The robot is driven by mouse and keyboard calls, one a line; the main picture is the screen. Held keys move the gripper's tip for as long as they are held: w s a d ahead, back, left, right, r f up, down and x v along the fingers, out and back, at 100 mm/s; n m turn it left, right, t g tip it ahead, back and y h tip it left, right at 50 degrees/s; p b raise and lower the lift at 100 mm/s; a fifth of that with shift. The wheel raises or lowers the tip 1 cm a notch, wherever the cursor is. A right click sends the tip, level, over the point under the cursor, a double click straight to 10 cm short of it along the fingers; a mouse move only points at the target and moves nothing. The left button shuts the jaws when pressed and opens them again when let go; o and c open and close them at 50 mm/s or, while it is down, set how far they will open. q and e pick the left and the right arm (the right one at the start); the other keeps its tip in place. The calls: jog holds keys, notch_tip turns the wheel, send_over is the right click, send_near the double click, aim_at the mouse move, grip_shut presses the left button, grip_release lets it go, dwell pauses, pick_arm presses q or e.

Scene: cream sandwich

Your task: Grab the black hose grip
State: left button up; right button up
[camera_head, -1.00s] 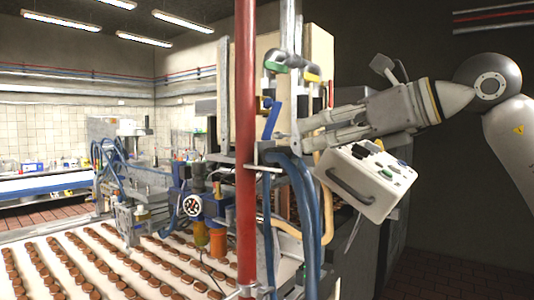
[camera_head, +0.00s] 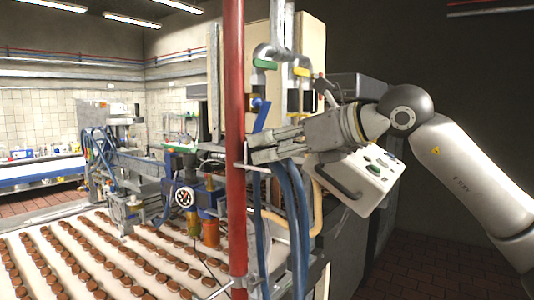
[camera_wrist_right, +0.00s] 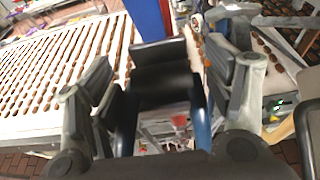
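The black hose grip (camera_wrist_right: 160,72) shows in the middle of the right wrist view, with a blue piece (camera_wrist_right: 147,18) beyond it. My right gripper (camera_wrist_right: 165,90) is open, with one finger on each side of the black grip. Whether the fingers touch it is unclear. In the head view my right gripper (camera_head: 262,146) is by the blue handle piece (camera_head: 262,117), just right of the red pole. There the black grip is hidden or too small to make out. My left gripper is in neither view.
A red vertical pole (camera_head: 235,180) stands close to the left of my right gripper. Blue hoses (camera_head: 299,215) hang below it, and a pale control box (camera_head: 365,180) is below my right wrist. A conveyor (camera_head: 45,240) with rows of brown biscuits fills the lower left.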

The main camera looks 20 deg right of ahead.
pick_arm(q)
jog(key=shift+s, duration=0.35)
pick_arm(e)
jog(key=c, duration=1)
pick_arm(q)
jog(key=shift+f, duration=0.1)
pick_arm(e)
jog(key=shift+r, duration=0.1)
